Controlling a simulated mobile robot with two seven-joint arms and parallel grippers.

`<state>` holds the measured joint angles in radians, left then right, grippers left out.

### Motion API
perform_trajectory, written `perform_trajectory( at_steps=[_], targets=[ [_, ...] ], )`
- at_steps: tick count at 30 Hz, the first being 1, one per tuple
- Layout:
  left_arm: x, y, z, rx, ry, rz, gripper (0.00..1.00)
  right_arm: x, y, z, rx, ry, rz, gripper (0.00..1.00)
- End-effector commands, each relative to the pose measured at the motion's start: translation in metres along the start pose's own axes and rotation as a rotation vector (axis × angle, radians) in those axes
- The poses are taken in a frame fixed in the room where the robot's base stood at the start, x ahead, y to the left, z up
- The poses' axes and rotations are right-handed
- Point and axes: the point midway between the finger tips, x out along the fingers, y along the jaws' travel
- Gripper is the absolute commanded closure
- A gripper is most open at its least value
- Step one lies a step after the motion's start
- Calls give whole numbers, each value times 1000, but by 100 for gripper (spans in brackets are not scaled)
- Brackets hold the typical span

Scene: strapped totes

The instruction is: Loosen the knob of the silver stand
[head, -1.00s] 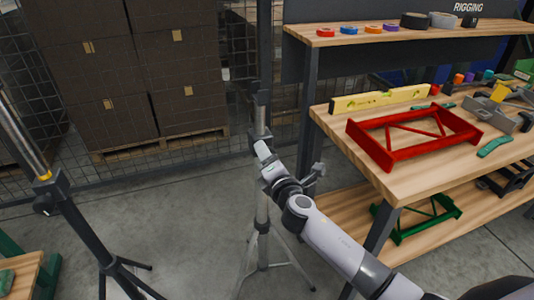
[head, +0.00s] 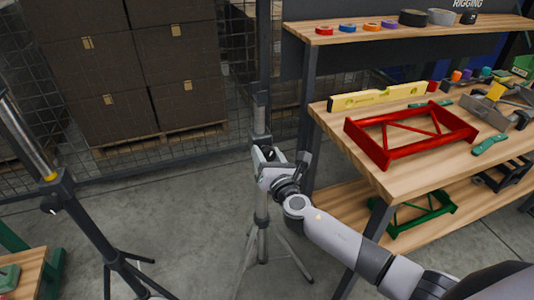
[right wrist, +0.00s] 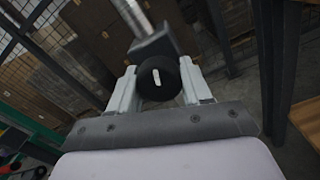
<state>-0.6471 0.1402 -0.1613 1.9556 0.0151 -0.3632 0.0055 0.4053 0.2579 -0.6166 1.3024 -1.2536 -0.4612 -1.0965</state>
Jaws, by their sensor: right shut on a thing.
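The silver stand (head: 262,215) stands upright on its tripod legs in the middle of the head view. Its silver tube and dark collar also show at the top of the right wrist view (right wrist: 135,15). My right gripper (head: 264,156) is at the collar. In the right wrist view its fingers are shut on the round black knob (right wrist: 158,76), one on each side. A white mark on the knob's face stands nearly upright. In the head view the gripper hides the knob. My left gripper is not in view.
A black stand (head: 85,225) with a yellow ring is at the left. A wooden workbench (head: 395,180) with a red frame (head: 390,153) and a yellow level (head: 378,97) is close on the right. Boxes stand behind wire mesh at the back.

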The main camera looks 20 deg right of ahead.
Motion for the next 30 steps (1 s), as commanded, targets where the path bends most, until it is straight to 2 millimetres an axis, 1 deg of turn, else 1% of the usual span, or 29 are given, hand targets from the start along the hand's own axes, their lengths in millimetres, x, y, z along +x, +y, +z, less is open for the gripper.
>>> perform_trajectory(
  at_steps=[1,17,18,19,20,30],
  targets=[
    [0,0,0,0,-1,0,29,-1,1,-3,-12,6,3,82],
    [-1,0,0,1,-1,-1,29,-1,0,-4,-32,8,2,82],
    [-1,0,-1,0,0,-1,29,-1,0,-4,-32,8,2,42],
    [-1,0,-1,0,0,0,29,-1,0,-4,-32,8,2,32],
    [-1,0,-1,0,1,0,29,-1,0,-4,-32,7,2,29],
    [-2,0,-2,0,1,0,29,-3,0,-2,-31,3,0,29]
  ],
)
